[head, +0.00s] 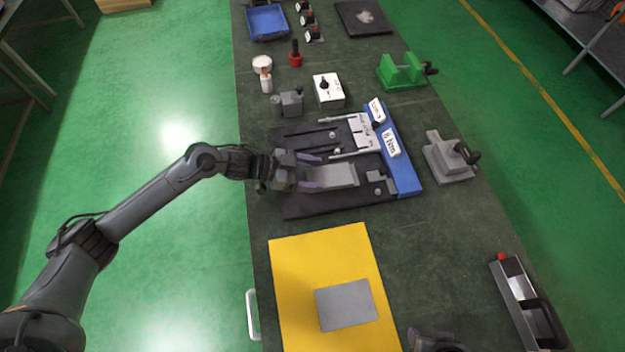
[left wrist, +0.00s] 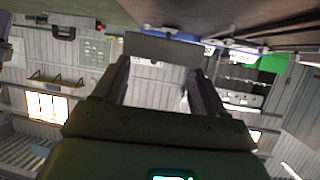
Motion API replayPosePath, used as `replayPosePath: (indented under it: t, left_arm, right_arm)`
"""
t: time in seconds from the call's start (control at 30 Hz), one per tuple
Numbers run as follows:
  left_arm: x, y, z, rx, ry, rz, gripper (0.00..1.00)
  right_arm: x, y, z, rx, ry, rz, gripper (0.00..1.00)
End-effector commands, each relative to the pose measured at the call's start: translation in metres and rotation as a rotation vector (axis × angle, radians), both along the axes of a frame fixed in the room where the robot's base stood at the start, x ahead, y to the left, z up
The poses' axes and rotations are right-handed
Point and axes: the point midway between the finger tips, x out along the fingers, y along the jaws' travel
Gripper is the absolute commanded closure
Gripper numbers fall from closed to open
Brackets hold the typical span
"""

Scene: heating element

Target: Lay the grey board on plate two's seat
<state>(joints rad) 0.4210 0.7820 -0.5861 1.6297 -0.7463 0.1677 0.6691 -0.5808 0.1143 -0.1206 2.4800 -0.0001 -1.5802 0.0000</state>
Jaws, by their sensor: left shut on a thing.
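My left gripper (head: 312,172) is shut on the grey board (head: 340,175), over the nearer part of the black fixture (head: 300,207). In the left wrist view the board (left wrist: 162,48) spans between the two fingertips. Whether it touches the fixture beneath cannot be told, and the seat under it is hidden. A plate-two label cannot be read. A dark part that may be my right gripper (head: 436,341) shows at the bottom edge of the head view; its fingers cannot be made out.
A blue rail (head: 404,166) with white labels stands along the fixture's right side. A grey clamp block (head: 447,160) is right of it. A flat grey square (head: 346,305) lies on a yellow mat (head: 300,262). A white box (head: 328,92) and green holder (head: 402,73) stand farther back.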

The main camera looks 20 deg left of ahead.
Motion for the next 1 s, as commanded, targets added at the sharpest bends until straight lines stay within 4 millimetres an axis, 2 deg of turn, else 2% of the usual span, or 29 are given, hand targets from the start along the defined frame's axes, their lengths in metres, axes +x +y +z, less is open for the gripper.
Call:
replayPosePath:
  t: [0.17, 0.47, 0.8, 0.83, 1.0]
  left_arm:
    - [0.002, 0.000, -0.006, 0.000, 0.000, -0.001, 0.74]
    - [0.002, 0.000, -0.039, -0.001, 0.000, 0.000, 0.74]
    - [0.002, 0.000, -0.042, 0.000, -0.001, 0.000, 0.74]
    - [0.002, 0.000, -0.042, 0.000, -0.001, 0.000, 0.25]
    - [0.002, 0.000, -0.042, 0.000, -0.001, 0.000, 0.02]
  right_arm:
    - [0.000, -0.001, -0.001, -0.006, 0.000, 0.003, 0.50]
    - [0.000, -0.003, -0.006, -0.011, 0.000, 0.007, 0.50]
    - [0.000, -0.002, -0.006, -0.006, 0.000, 0.003, 0.50]
    - [0.000, -0.002, -0.006, -0.006, 0.000, 0.003, 0.50]
    - [0.000, -0.001, -0.005, -0.002, 0.000, 0.000, 0.50]
